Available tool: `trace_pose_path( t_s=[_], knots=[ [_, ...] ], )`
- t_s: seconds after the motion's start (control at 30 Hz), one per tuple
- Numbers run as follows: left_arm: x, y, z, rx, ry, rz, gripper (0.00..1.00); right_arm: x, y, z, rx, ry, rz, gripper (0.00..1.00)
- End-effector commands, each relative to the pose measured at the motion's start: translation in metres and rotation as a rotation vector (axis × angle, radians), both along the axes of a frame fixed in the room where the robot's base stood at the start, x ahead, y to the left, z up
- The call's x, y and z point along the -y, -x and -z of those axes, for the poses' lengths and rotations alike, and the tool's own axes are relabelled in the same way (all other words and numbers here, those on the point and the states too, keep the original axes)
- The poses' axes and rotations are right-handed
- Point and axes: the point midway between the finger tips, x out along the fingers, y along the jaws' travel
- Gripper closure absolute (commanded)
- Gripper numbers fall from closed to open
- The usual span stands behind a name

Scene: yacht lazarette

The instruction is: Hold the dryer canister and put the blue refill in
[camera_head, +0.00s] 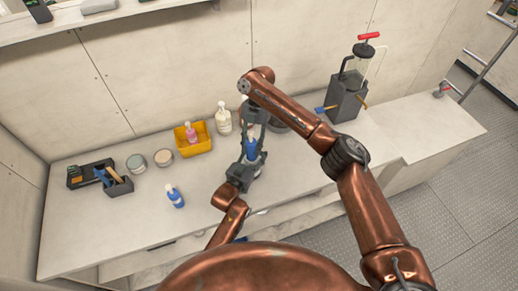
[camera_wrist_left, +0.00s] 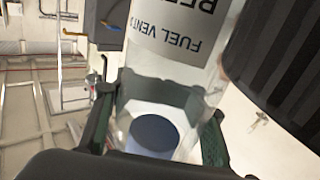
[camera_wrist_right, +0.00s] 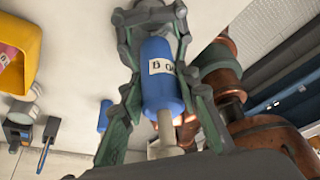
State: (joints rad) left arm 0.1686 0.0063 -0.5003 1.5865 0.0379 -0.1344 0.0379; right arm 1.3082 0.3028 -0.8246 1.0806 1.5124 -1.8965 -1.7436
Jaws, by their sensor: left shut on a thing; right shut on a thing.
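The blue refill (camera_wrist_right: 162,78), with a white label and a pale stem, is shut between the fingers of my right gripper (camera_wrist_right: 157,45). In the head view the refill (camera_head: 250,149) shows low between the two grippers. My left gripper (camera_wrist_left: 160,120) is shut on a clear canister (camera_wrist_left: 145,80) with a white label reading "FUEL VENT". A dark blue disc (camera_wrist_left: 152,133) shows at the canister's near end; I cannot tell what it is. In the head view my left gripper (camera_head: 241,174) is just below the refill. Whether refill and canister touch is hidden.
A second blue bottle (camera_head: 175,197) stands on the bench (camera_head: 120,235). A yellow bin (camera_head: 183,144) holds a pink bottle, with a white bottle (camera_head: 223,121) beside it. Two round tins, a dark tray (camera_head: 75,177) and a red-handled pump (camera_head: 346,98) stand farther out. The front left bench is clear.

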Motion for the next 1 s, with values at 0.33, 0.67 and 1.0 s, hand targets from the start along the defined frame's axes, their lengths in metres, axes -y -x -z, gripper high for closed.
trace_pose_path(
  t_s=[0.33,0.67,1.0],
  knots=[
    [0.0,0.0,0.0,-0.001,-0.001,0.0,1.0,0.0,0.0,0.017,-0.001,0.0,0.0,0.99],
    [0.0,0.0,0.0,-0.001,-0.001,0.0,1.0,0.0,0.0,0.032,0.0,0.0,0.0,0.99],
    [0.0,0.001,-0.001,0.002,0.0,0.0,1.0,0.0,0.001,0.044,-0.003,0.002,0.002,0.99]
  ],
)
